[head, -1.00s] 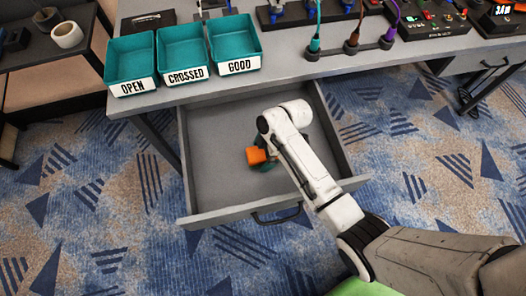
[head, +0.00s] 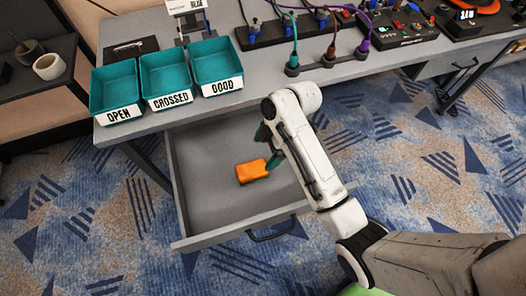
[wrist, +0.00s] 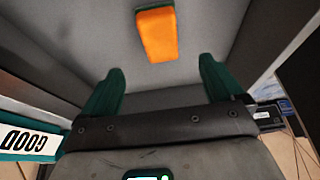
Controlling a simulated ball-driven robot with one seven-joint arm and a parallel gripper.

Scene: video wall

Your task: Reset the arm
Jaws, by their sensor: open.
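My gripper (head: 268,143) is above the open drawer (head: 195,205), partly hidden behind my arm in the head view. In the wrist view my gripper (wrist: 158,88) shows two green fingers spread wide apart with nothing between them. An orange block-like object (head: 252,171) lies on the drawer floor, just left of and below the fingers in the head view. In the wrist view the orange object (wrist: 157,34) lies beyond the fingertips, apart from them.
Three teal bins stand on the desk behind the drawer, labelled OPEN (head: 115,88), CROSSED (head: 166,80) and GOOD (head: 217,66). A cable rack (head: 325,60) and control boxes (head: 403,27) stand to the right. The drawer's left part is empty.

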